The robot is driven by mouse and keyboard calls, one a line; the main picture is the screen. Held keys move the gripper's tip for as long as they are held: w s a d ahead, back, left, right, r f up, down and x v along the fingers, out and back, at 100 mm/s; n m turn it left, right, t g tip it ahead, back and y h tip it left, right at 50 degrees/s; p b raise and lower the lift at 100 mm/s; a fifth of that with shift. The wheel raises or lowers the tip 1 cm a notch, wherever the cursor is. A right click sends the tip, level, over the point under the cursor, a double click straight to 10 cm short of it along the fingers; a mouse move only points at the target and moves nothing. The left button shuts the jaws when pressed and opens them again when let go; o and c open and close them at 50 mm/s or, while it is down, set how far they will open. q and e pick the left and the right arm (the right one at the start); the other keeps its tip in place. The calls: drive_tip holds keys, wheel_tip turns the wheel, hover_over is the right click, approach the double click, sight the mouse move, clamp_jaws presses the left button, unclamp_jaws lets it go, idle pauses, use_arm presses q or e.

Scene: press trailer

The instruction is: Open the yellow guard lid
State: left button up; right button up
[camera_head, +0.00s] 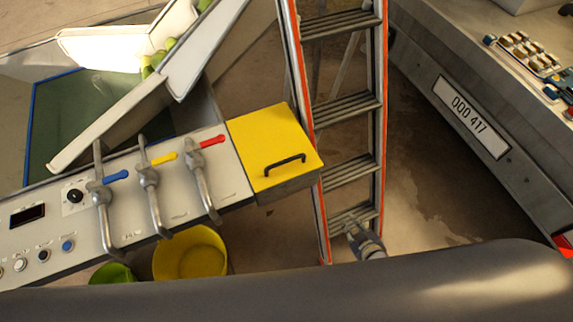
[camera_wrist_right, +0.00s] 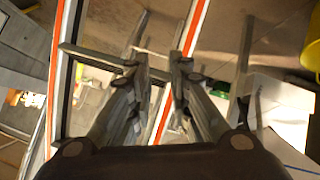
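The yellow guard lid (camera_head: 262,140) lies closed on the box at the right end of the grey control panel. Its black bar handle (camera_head: 285,165) is near the front edge, with nothing holding it. My right gripper (camera_head: 352,226) is low in front of the ladder, to the right of and below the lid, apart from it. In the right wrist view my right gripper (camera_wrist_right: 158,68) has its fingers spread, with nothing held between them. The lid is not clearly visible in that view. My left gripper is not in view.
An orange-edged ladder (camera_head: 345,108) stands right beside the lid; it also fills much of the right wrist view (camera_wrist_right: 192,30). The control panel (camera_head: 135,225) carries several levers. A yellow bucket (camera_head: 190,263) stands below. A vehicle with a plate (camera_head: 470,117) is at right.

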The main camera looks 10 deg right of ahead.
sight(287, 160)
drive_tip(key=w+r+n+t+y+b, duration=0.1)
drive_tip(key=w+r+n+t+y, duration=0.15)
drive_tip(key=w+r, duration=0.55)
drive_tip(key=w+a+r+n+t+y+b, duration=0.1)
drive_tip(key=w+a+r+n+y, duration=0.2)
drive_tip(key=r, duration=0.4)
drive_tip(key=a+r+n+t+y+b, duration=0.1)
drive_tip(key=a+r+n+y+b, duration=0.1)
drive_tip(key=r+n, duration=0.4)
drive_tip(key=w+a+r+n+t+y+b, duration=0.1)
drive_tip(key=w+a+r+n+y, duration=0.15)
drive_tip(key=r, duration=0.55)
drive_tip(key=s+a+n+g+y, duration=0.4)
drive_tip(key=s+n+g, duration=0.3)
drive_tip(key=n+g, duration=0.15)
drive_tip(key=x, duration=0.7)
drive_tip(key=f+x, duration=0.1)
drive_tip(key=x, duration=0.2)
drive_tip(key=shift+w+p, duration=0.35)
drive_tip(key=shift+p, duration=0.05)
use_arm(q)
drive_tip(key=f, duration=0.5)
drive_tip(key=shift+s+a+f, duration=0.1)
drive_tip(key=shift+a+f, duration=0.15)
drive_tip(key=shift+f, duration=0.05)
use_arm(e)
drive_tip(key=shift+t, duration=0.3)
